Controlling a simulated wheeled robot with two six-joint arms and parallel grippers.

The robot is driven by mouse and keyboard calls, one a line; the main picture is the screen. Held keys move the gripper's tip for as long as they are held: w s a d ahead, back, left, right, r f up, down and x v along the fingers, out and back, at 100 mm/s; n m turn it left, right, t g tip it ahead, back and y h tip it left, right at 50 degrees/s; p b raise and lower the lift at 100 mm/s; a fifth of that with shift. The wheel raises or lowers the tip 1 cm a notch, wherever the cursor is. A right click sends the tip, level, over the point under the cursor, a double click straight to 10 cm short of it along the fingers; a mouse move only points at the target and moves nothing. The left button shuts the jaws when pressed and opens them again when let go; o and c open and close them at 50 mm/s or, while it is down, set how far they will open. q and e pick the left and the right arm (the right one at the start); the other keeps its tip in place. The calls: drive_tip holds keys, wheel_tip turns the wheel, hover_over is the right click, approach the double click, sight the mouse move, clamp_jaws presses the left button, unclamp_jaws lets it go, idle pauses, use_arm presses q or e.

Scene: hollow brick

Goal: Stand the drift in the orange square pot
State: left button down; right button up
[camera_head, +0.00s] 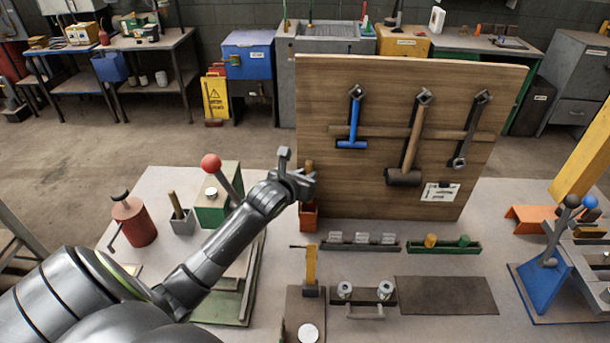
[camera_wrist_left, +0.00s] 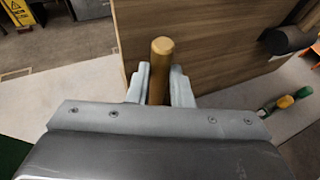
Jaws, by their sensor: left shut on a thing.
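The drift is a brown-gold round rod (camera_wrist_left: 161,62), upright between the two fingers of my left gripper (camera_wrist_left: 160,88) in the left wrist view. In the head view my left gripper (camera_head: 301,181) is shut on it, and the drift's top (camera_head: 309,165) shows just above the fingers. The orange square pot (camera_head: 309,218) stands on the table directly below the gripper, in front of the wooden board. The drift's lower end is hidden around the pot's mouth, so I cannot tell whether it is inside. My right gripper is not in view.
A wooden board (camera_head: 340,190) with hanging hammers and a wrench stands close behind the gripper. A red-knobbed lever (camera_head: 211,163) and green box (camera_head: 217,207) are at left. Low trays (camera_head: 360,247) lie right of the pot. A grey pot (camera_head: 183,223) holds a wooden handle.

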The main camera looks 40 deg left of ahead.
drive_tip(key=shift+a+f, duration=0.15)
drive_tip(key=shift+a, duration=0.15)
use_arm(q)
drive_tip(key=shift+f, duration=0.5)
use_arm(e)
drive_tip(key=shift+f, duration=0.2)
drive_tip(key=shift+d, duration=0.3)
